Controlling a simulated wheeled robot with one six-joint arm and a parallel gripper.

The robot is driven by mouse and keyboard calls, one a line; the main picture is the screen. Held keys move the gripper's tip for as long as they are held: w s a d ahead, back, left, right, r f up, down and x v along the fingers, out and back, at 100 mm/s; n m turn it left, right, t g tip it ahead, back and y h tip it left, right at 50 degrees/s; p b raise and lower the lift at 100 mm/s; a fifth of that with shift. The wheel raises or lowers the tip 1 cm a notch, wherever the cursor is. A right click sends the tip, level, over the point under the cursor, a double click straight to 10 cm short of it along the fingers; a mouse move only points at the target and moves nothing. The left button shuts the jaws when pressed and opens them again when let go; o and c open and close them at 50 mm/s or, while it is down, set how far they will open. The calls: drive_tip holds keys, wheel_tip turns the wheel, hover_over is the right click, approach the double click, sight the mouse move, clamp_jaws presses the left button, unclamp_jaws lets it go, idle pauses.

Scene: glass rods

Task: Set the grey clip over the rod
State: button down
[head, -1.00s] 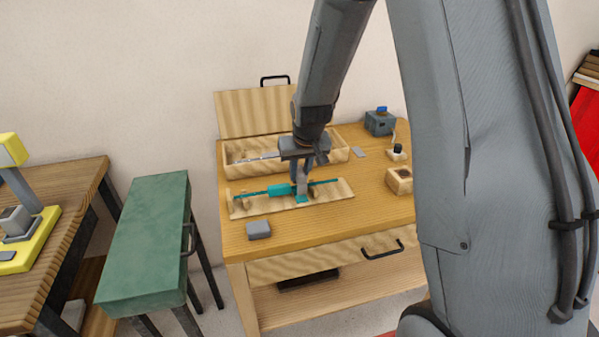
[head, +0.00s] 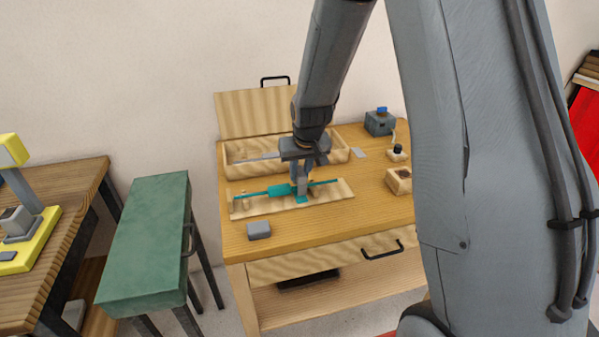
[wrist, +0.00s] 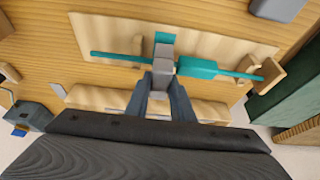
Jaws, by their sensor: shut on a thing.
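The teal rod (head: 257,193) lies across posts on a pale wooden board, with a thicker teal sleeve (head: 280,190) along it; it also shows in the wrist view (wrist: 115,57). My gripper (head: 301,183) points down at the rod, right of the sleeve in the head view. It is shut on the grey clip (wrist: 162,48), whose upper part is between the fingers. In the wrist view the clip covers the rod's line beside a teal pad (wrist: 164,37) on the board. The clip's underside is hidden, so I cannot tell whether it is seated on the rod.
A grey block (head: 258,229) sits at the table's front left. An open wooden case (head: 236,160) lies behind the board (head: 337,199). A small wooden box (head: 399,180) and a grey device (head: 379,123) stand at the right. A green stool (head: 145,240) is left of the table.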

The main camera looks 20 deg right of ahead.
drive_tip(key=shift+f+b, duration=0.4)
drive_tip(key=shift+f, duration=0.45)
drive_tip(key=c, duration=1.8)
unclamp_jaws()
drive_tip(key=shift+r, duration=0.1)
drive_tip(key=p+v, duration=0.8)
drive_tip(key=v, duration=0.3)
drive_tip(key=s+f+g+b, duration=0.1)
drive_tip(key=s+b, duration=0.1)
drive_tip(key=s, duration=0.5)
drive_tip(key=s+f+g+b, duration=0.1)
drive_tip(key=s+b, duration=0.2)
drive_tip(key=s, duration=0.4)
drive_tip(key=s+f+g+b, duration=0.1)
drive_tip(key=s+f+b, duration=0.1)
drive_tip(key=s, duration=0.4)
drive_tip(key=shift+s+a+b, duration=0.1)
drive_tip(key=shift+s+b, duration=0.3)
drive_tip(key=shift+b, duration=0.1)
